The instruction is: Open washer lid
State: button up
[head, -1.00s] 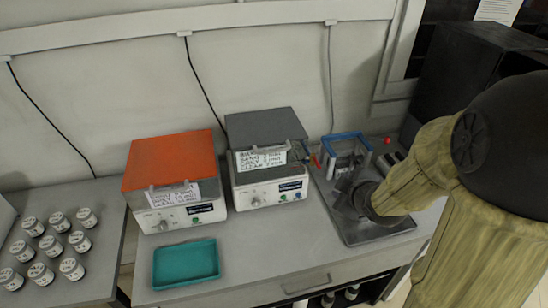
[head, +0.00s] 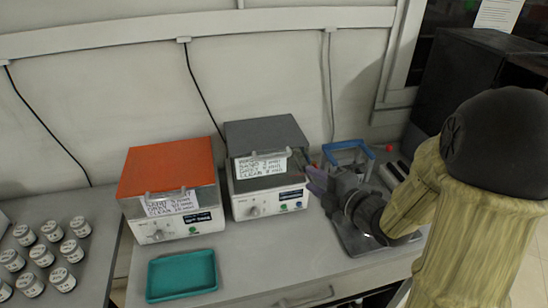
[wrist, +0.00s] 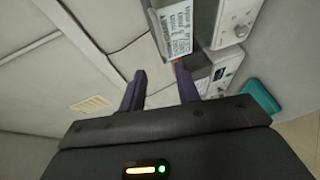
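Two box-shaped washers stand side by side on the bench. The left washer (head: 172,228) has an orange lid (head: 168,166). The right washer (head: 268,203) has a grey lid (head: 265,134). Both lids appear down, with handwritten labels at their front edges. My gripper (head: 316,179) is just right of the grey-lidded washer, at about lid-front height. In the wrist view my gripper (wrist: 159,84) has its two dark purple fingers apart, with nothing between them. The grey lid's label (wrist: 177,28) shows beyond them, above the fingertips. I cannot tell whether a finger touches the washer.
A teal tray (head: 181,275) lies before the orange-lidded washer; it also shows in the wrist view (wrist: 261,100). A blue-handled rack (head: 348,147) stands on a metal tray close behind my gripper. Several labelled jars (head: 51,231) stand at left. A black box (head: 455,85) is at far right.

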aim_at(276, 158)
jog(key=p+x, duration=0.3)
jog(key=x, duration=1.4)
jog(key=shift+s, duration=0.1)
grip_shut()
